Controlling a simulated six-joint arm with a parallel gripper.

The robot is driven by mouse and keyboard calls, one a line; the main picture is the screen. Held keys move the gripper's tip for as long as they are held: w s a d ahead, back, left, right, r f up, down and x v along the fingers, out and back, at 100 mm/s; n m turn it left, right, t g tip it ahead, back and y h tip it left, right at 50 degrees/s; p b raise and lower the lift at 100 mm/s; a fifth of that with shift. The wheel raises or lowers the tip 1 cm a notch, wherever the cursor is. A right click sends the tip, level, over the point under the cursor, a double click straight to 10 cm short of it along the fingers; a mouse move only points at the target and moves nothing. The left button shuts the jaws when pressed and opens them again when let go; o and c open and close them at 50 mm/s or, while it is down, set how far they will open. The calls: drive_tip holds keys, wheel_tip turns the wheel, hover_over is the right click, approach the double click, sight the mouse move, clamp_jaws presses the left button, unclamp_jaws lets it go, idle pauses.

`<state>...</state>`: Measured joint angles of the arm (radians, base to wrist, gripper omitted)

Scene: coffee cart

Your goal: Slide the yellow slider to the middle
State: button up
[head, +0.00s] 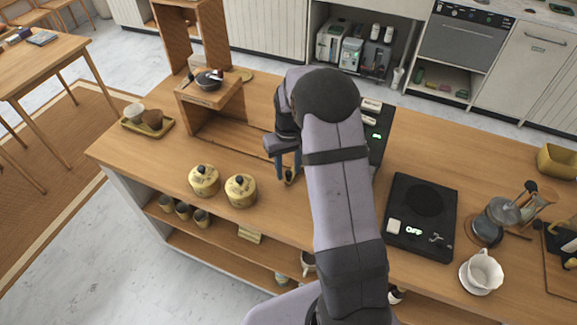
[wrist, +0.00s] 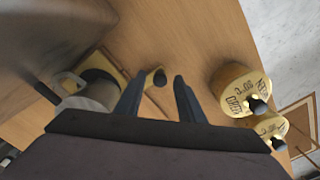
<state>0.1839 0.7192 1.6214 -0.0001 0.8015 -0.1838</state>
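My gripper (head: 288,172) points down over the wooden counter, and its two blue-grey fingers are apart. In the wrist view my gripper (wrist: 163,82) is open. A small yellow piece with a dark round end (wrist: 153,76) shows between the fingertips, closer to the left finger; I cannot tell whether they touch. It seems to be the yellow slider. In the head view a small yellowish and dark piece (head: 289,180) shows at the fingertips. My arm hides the area behind it, so the slider's track cannot be made out.
Two yellow tins, one (head: 204,181) and another (head: 241,191), stand left of my gripper. A wooden shelf unit (head: 212,94) is behind left. A black device (head: 380,140) is partly hidden by my arm. A black hot plate (head: 421,217) reading OFF is at right.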

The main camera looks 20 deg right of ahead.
drive_tip(key=shift+f, duration=0.15)
clamp_jaws()
drive_tip(key=w+a, duration=1.2)
drive_tip(key=w, duration=0.1)
drive_tip(key=shift+a, duration=0.4)
idle(0.3)
unclamp_jaws()
drive_tip(key=shift+s, duration=0.1)
wheel_tip(320, 180, up, 8)
drive_tip(key=b, duration=0.2)
drive_tip(key=shift+f, duration=0.25)
